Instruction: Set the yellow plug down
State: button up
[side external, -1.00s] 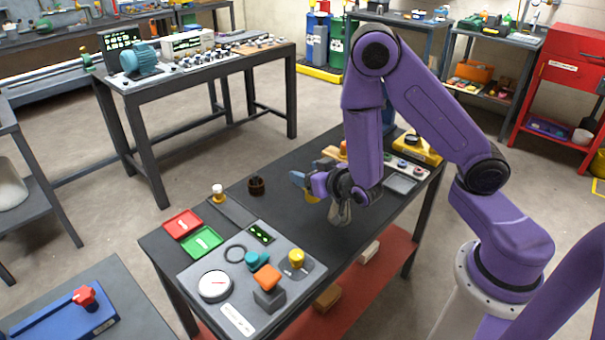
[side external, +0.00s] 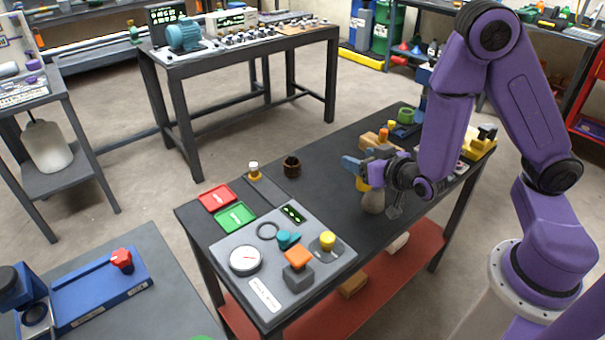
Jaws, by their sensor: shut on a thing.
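My gripper (side external: 358,174) is shut on the yellow plug (side external: 362,185), over the dark workbench (side external: 325,195) right of its middle. I cannot tell whether the plug touches the bench top.
Red (side external: 217,198) and green (side external: 236,217) trays and a grey panel (side external: 262,275) with a yellow knob (side external: 327,240) lie toward the left end. Blocks stand behind my gripper.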

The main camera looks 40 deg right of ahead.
jog(key=w+a+r+n+g+y, duration=0.2)
jog(key=w+a+n+g+y, duration=0.3)
jog(key=w+a+n+y, duration=0.75)
jog(key=w+f+n+g+y, duration=0.1)
jog(key=w+f, duration=0.2)
jog(key=w, duration=0.1)
jog(key=w+f+n+g+y, duration=0.1)
jog(key=w+f, duration=0.3)
jog(key=w+f+n+g+y, duration=0.1)
jog(key=w+f, duration=0.3)
jog(key=w, duration=0.1)
jog(key=shift+f+g, duration=0.25)
jog(key=shift+g, duration=0.05)
jog(key=shift+f, duration=1.4)
jog(key=shift+f, duration=0.2)
